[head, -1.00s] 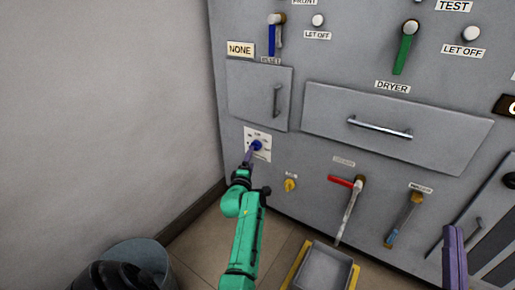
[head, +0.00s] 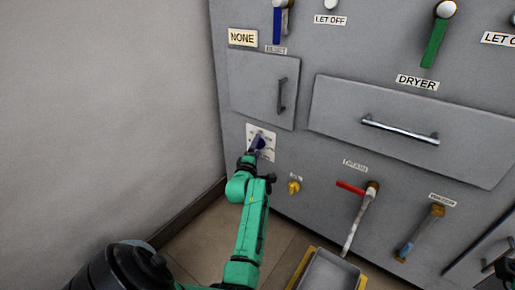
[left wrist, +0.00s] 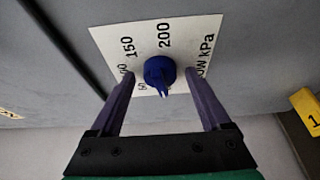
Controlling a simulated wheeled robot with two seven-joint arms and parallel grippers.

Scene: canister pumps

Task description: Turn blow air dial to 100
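The blow air dial is a blue knob (left wrist: 160,74) on a white plate (left wrist: 116,36) marked 150, 200 and "kPa" in the left wrist view. Other numbers on the left are partly covered by a finger. A small ridge on the knob points down towards my gripper. My left gripper (left wrist: 160,76) is open, with one purple finger on each side of the knob and visible gaps between. In the head view the plate (head: 268,134) is on the lower left of the grey panel, and my left gripper (head: 256,147) hides most of the knob.
A small yellow knob (head: 294,187) and a red-handled drain lever (head: 355,189) are right of the dial. A drawer (head: 400,150) with a bar handle and a cabinet door (head: 263,90) are above. A grey tray (head: 328,272) stands below on the floor.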

